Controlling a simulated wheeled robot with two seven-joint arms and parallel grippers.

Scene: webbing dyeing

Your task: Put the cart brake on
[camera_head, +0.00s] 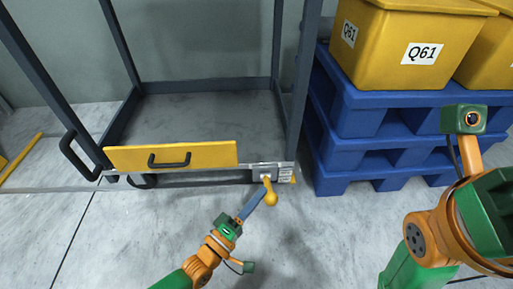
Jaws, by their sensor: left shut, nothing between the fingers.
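The cart (125,105) is a dark grey frame standing on the floor, with a yellow front panel (215,155) at its lower edge. The brake lever (270,197) is a small yellow arm with a rounded end, hanging downward from a metal bracket (262,173) at the cart's lower right corner. My left gripper (259,193) is shut and empty. Its blue-grey fingers reach up from the lower left to the lever's left side; I cannot tell whether they touch. My right arm shows at the right edge, but its fingers are not visible.
Stacked blue pallets (345,141) with yellow bins (400,50) marked Q61 stand close to the cart's right side. A black handle (170,160) sticks out from the yellow panel, and a black side handle (75,155) is at the left. The floor in front is clear.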

